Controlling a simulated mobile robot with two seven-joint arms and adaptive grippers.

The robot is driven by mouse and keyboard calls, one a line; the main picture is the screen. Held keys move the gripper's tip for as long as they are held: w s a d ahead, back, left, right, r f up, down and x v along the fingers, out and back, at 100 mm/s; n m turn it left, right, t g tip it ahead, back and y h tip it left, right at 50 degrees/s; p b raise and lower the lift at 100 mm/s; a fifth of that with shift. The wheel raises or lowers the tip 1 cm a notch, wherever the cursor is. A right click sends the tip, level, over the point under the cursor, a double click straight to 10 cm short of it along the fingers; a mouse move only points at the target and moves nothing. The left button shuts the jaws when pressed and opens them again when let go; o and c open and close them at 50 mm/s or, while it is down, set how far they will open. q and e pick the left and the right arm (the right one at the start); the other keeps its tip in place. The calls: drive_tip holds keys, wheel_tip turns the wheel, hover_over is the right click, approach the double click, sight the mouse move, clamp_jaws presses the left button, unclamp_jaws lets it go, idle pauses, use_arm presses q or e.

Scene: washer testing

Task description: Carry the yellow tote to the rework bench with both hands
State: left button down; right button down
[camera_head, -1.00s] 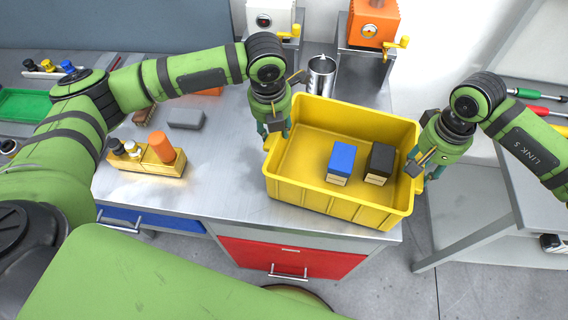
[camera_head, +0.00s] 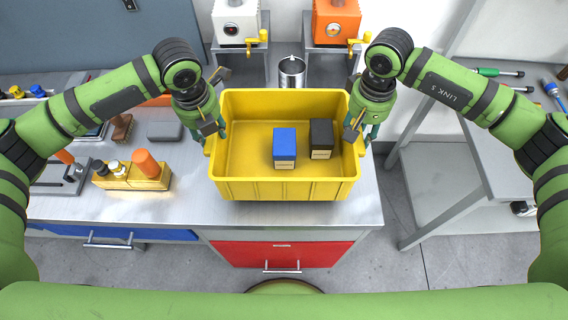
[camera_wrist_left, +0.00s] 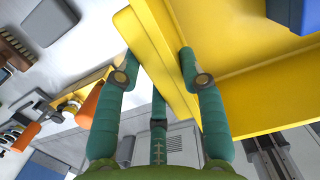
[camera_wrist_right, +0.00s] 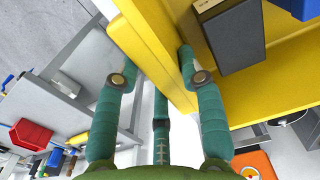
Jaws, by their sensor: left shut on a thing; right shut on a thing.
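The yellow tote (camera_head: 285,190) is in the middle of the head view, over the right part of the steel workbench; I cannot tell how far above the top it is. A blue box (camera_head: 285,143) and a black box (camera_head: 321,134) lie inside it. My left gripper (camera_head: 212,136) is shut on the tote's left wall, which runs between its fingers in the left wrist view (camera_wrist_left: 160,75). My right gripper (camera_head: 358,138) is shut on the right wall, which shows between its fingers in the right wrist view (camera_wrist_right: 158,75). The tote looks about level.
A metal cup (camera_head: 292,72) stands just behind the tote. White (camera_head: 236,22) and orange (camera_head: 335,22) crank machines stand at the back. A yellow block with plugs (camera_head: 133,174) and a grey block (camera_head: 165,131) lie left. Another table (camera_head: 505,170) stands right, across a floor gap.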

use_arm(q)
drive_tip(key=shift+a+f, duration=0.15)
drive_tip(key=shift+f, duration=0.05)
use_arm(e)
drive_tip(key=shift+d+f, duration=0.15)
